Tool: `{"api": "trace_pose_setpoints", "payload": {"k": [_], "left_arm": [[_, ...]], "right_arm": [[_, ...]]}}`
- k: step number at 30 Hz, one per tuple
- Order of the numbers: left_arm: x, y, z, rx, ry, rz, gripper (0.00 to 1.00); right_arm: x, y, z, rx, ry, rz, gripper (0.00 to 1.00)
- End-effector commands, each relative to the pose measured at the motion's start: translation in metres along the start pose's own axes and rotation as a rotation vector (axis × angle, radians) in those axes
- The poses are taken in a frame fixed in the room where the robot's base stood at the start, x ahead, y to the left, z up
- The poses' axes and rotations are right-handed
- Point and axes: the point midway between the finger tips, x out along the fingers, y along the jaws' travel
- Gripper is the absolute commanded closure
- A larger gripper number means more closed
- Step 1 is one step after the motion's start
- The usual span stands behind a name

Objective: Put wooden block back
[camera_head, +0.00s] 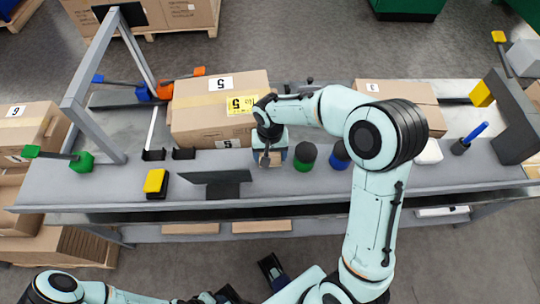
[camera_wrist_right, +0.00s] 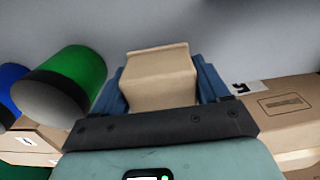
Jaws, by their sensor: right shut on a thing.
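The wooden block (camera_wrist_right: 160,78) is a tan block held between the two blue fingers of my right gripper (camera_wrist_right: 165,85) in the right wrist view. In the head view my right gripper (camera_head: 270,157) points down at the grey bench, in front of the large cardboard box and left of the green cylinder. A bit of the block (camera_head: 270,159) shows between its fingers there. I cannot tell whether the block touches the bench top.
A green cylinder (camera_head: 305,157) and blue cylinder (camera_head: 340,155) stand close right of my right gripper. The large cardboard box (camera_head: 200,112) is just behind it. A dark flat stand (camera_head: 222,183) and yellow-black item (camera_head: 156,183) lie left. The grey bench (camera_head: 100,187) has bare front edge.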

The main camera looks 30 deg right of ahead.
Motion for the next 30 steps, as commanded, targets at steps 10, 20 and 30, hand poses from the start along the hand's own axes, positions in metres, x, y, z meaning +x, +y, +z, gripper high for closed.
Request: {"api": "trace_pose_setpoints", "payload": {"k": [10, 20, 30], "left_arm": [[0.001, 0.000, 0.000, 0.000, 0.000, 0.000, 0.53], [0.003, -0.001, -0.001, 0.000, 0.002, 0.001, 0.53], [-0.001, 0.000, 0.000, 0.000, 0.000, 0.000, 0.53]], "right_arm": [[0.011, 0.000, 0.000, 0.001, 0.001, -0.001, 0.50], [0.014, 0.000, 0.000, 0.000, 0.000, -0.001, 0.00], [-0.001, -0.001, -0.001, 0.000, 0.003, -0.002, 0.00]]}}
